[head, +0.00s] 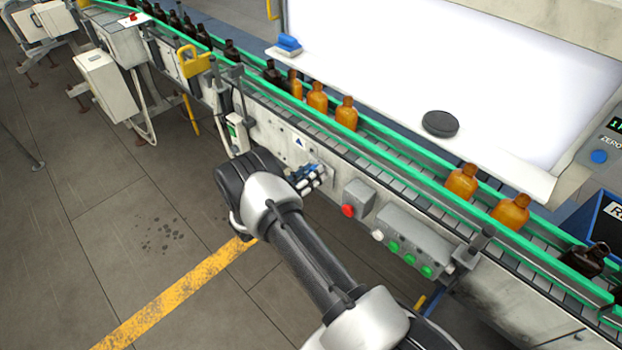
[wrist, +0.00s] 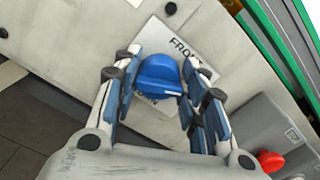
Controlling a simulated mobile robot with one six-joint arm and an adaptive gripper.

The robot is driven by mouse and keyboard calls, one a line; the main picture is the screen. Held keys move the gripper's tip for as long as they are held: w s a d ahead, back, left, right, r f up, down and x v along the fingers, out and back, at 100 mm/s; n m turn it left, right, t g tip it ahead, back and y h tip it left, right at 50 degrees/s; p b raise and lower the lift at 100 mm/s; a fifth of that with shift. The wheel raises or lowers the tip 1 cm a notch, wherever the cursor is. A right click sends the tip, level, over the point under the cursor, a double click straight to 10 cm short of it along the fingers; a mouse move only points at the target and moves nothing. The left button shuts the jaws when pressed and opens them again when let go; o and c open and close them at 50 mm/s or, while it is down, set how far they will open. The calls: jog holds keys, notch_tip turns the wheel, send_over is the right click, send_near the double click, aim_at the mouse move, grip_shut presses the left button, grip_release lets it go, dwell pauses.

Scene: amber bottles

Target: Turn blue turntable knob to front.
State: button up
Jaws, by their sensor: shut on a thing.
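The blue knob (wrist: 160,75) sits on a pale label plate (wrist: 205,72) on the conveyor's side panel.
A grey box with a red button (head: 348,211) is just right of my gripper. A grey panel with green buttons (head: 410,258) is farther right. Amber bottles (head: 346,113) stand on the conveyor above, between green rails. A black disc (head: 440,124) lies on the white surface behind.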

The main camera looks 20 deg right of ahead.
jog(key=n+b, duration=0.2)
jog(key=n, duration=0.4)
jog(key=shift+w+f, duration=0.1)
jog(key=shift+f, duration=0.05)
jog(key=n+b, duration=0.1)
jog(key=n, duration=0.5)
jog(key=shift+n, duration=0.3)
jog(key=o, duration=1)
jog(key=shift+o, duration=0.2)
jog(key=shift+a, duration=0.15)
jog(key=v, duration=1.1)
jog(key=shift+a, duration=0.35)
